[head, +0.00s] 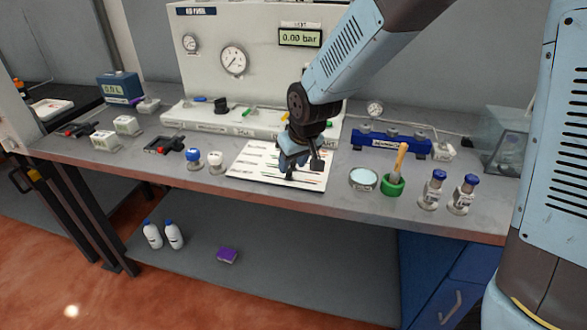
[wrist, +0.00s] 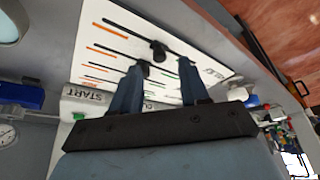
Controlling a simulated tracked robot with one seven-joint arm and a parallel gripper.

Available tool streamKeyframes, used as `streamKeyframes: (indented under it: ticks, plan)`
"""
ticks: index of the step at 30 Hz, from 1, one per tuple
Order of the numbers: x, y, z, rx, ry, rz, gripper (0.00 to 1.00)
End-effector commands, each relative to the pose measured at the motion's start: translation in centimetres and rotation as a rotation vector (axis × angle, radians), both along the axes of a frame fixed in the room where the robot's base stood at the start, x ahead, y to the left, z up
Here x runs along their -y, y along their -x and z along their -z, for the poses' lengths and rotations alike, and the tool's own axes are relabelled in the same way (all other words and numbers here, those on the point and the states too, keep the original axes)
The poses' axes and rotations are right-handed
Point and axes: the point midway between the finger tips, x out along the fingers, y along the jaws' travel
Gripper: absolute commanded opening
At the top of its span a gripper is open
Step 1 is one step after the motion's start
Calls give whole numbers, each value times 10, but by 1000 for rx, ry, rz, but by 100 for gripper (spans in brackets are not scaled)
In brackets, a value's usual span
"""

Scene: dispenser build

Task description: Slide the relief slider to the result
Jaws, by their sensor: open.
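The white slider board (head: 250,166) lies on the bench in the head view, with dark slots and coloured marks. In the wrist view the board (wrist: 136,30) shows several black slots beside orange lines. A black slider knob (wrist: 158,50) stands on one slot, beyond the gap between my fingertips. Another dark knob (wrist: 144,68) is close to the left finger. I cannot read which slot is the relief slider. My gripper (head: 302,170) is over the right part of the board, pointing down; in the wrist view my gripper (wrist: 160,82) is open, with no knob clearly between its fingers.
The pressure panel (head: 210,80) behind has a display (head: 299,38) reading 0.00 bar. A glass dish (head: 363,179), a green cup (head: 392,186) and two bottles (head: 433,190) stand to the right.

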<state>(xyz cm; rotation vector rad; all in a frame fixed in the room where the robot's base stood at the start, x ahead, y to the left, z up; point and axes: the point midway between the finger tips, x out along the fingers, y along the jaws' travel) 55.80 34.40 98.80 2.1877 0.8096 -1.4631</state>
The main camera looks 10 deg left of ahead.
Motion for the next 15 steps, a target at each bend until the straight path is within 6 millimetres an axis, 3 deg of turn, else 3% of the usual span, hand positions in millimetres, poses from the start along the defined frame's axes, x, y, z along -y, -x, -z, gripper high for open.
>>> streamKeyframes:
  ticks: [6,15]
  plan:
    - [-6,-7,22,-1,0,1,45]
    - [-8,-10,31,1,0,1,45]
